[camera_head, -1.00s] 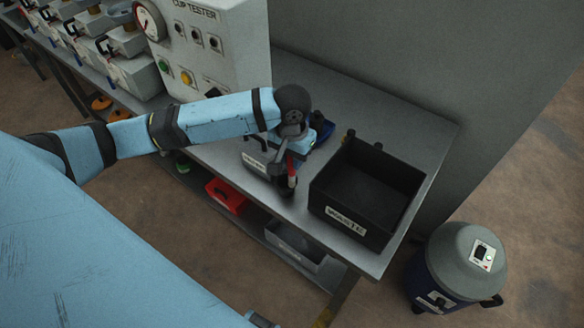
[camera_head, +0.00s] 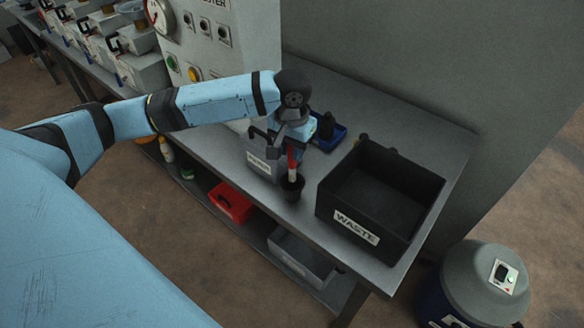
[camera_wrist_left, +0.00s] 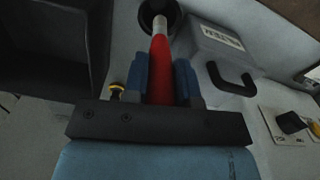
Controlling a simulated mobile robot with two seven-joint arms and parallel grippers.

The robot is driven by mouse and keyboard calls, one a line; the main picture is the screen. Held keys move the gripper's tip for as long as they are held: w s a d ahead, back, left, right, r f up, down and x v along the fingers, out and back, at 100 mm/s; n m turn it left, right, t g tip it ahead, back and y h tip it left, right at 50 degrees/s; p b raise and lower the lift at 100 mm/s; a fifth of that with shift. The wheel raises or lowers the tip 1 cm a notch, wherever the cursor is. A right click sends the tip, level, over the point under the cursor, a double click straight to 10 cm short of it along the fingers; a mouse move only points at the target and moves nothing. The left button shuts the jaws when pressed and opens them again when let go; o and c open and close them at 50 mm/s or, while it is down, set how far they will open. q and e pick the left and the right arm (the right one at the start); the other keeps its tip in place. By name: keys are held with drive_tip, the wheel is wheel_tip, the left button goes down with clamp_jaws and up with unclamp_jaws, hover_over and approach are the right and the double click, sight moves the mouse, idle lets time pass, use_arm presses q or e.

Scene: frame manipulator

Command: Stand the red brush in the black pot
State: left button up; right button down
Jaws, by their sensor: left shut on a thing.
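My left gripper (camera_head: 290,147) is shut on the red brush (camera_head: 292,162). In the left wrist view, the fingers (camera_wrist_left: 160,80) press on both sides of the red handle (camera_wrist_left: 161,62). The brush hangs nearly upright with its pale end down. The black pot (camera_head: 292,190) stands on the bench near the front edge, directly below the brush. In the left wrist view, the brush's pale end lies over the mouth of the pot (camera_wrist_left: 173,14). I cannot tell how deep the tip sits in it. My right gripper is not in view.
A black WASTE bin (camera_head: 340,205) stands close to the pot's right. A grey labelled box with a dark handle (camera_wrist_left: 212,48) is close on the other side. A blue tray (camera_head: 336,138) holding a dark item lies behind. The bench front edge is near the pot.

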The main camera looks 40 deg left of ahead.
sight(292, 168)
use_arm(q)
wheel_tip(292, 168, down, 3)
drive_tip(key=shift+r, duration=0.1)
wheel_tip(292, 168, down, 3)
drive_tip(key=shift+f, duration=0.55)
drive_tip(key=o, duration=0.9)
drive_tip(key=shift+f, duration=0.15)
